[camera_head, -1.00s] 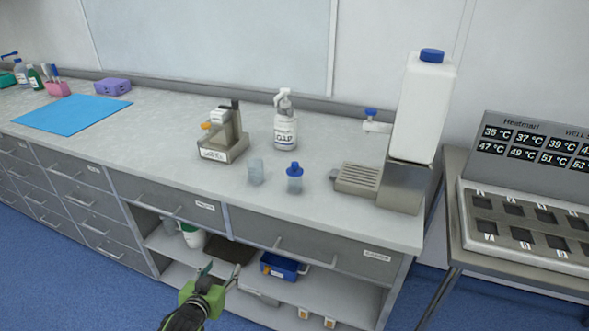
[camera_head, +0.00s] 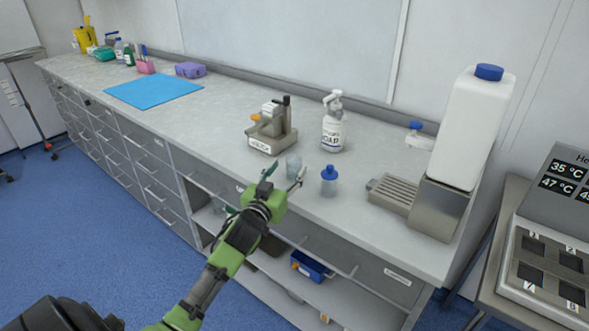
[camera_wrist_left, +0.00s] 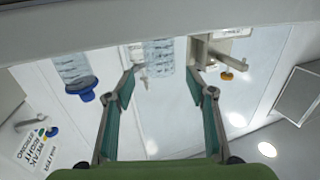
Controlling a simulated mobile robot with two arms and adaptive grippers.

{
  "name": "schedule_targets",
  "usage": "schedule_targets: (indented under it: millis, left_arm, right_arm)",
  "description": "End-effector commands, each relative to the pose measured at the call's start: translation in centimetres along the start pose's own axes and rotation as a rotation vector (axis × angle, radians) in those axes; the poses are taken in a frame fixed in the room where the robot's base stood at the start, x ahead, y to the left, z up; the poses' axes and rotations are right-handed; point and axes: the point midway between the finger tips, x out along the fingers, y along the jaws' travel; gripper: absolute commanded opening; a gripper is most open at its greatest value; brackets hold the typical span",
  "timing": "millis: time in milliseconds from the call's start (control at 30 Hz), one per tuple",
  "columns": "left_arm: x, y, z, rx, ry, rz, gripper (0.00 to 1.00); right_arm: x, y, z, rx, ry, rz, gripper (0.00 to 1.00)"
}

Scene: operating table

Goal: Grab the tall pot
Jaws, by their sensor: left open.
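A clear, lidless pot (camera_head: 293,163) stands upright near the front edge of the counter. A clear pot with a blue lid (camera_head: 329,182) stands to its right. I cannot tell for sure which one is the tall pot. My left gripper (camera_head: 284,179) is open and empty at the counter's front edge, just in front of the lidless pot. In the left wrist view, the lidless pot (camera_wrist_left: 158,56) shows beyond and between the open fingers (camera_wrist_left: 162,82); the blue-lidded pot (camera_wrist_left: 73,72) is off to the left. My right gripper is not in view.
A small grey device (camera_head: 271,130) stands behind the lidless pot, and a spray bottle (camera_head: 332,133) behind the lidded one. A dispenser with a white tank (camera_head: 470,130) stands at the right. A blue mat (camera_head: 154,90) lies at the left; the counter between is clear.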

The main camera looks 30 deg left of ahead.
Motion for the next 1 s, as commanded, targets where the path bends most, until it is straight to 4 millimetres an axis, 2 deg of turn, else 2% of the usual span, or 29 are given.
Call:
schedule_targets:
  millis: [167, 400, 733, 900, 1000]
  left_arm:
    - [1.7, 0.0, -0.1, 0.000, 0.001, -0.001, 0.50]
    - [4.8, 0.1, 0.1, 0.000, 0.000, -0.001, 0.50]
    - [5.3, 0.1, 0.3, 0.001, 0.000, 0.000, 0.50]
    - [5.3, 0.1, 0.3, 0.000, 0.000, 0.000, 0.08]
    - [5.3, 0.1, 0.2, 0.000, 0.000, 0.000, 0.08]
  right_arm:
    - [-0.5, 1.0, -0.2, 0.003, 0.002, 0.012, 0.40]
    - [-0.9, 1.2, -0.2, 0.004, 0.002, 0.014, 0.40]
    - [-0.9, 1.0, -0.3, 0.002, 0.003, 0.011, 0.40]
    - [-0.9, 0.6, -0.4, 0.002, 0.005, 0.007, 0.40]
    - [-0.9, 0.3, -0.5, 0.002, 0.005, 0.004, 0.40]
